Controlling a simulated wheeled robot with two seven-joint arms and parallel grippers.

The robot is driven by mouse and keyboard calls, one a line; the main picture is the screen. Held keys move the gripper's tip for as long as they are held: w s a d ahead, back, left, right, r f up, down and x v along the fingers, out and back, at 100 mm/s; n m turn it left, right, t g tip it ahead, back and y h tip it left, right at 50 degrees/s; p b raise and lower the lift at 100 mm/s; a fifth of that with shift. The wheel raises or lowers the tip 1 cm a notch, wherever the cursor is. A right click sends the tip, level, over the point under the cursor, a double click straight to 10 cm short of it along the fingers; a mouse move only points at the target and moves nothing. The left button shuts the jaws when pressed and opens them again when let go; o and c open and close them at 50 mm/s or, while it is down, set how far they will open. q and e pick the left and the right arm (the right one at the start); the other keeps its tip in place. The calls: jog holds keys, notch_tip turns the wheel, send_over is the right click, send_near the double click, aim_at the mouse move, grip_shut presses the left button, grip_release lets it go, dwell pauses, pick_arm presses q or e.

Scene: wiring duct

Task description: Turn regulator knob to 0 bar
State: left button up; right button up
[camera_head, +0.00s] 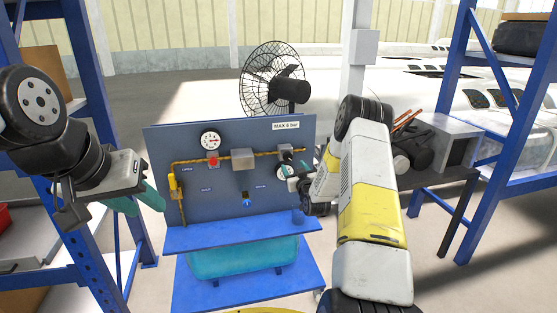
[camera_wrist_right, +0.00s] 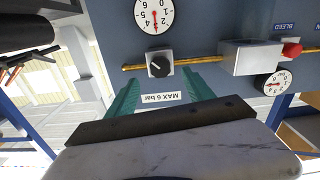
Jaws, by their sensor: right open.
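The regulator knob (camera_wrist_right: 160,64) is a black dial with a pale mark on a square grey block, on the yellow pipe. In the right wrist view, which sees the panel upside down, a round white gauge (camera_wrist_right: 153,14) sits just above it with its red needle pointing down the picture. My right gripper (camera_wrist_right: 162,78) is open, its teal fingers on either side of the knob's line and apart from it. In the head view my right gripper (camera_head: 290,171) is in front of the panel's right side and hides part of this area. My left gripper (camera_head: 150,207) is open and empty, left of the panel.
The blue panel (camera_head: 220,195) carries a second gauge (camera_head: 210,140), a red button (camera_head: 213,161), a grey box (camera_head: 243,159), a yellow handle (camera_head: 173,181) and a blue knob (camera_head: 247,199). A blue shelf (camera_head: 235,236) juts out below. Blue racks stand at both sides.

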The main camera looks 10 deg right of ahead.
aim_at(288, 159)
jog(key=w, duration=0.7)
jog(key=shift+w+a, duration=0.15)
jog(key=shift+w, duration=0.05)
grip_shut()
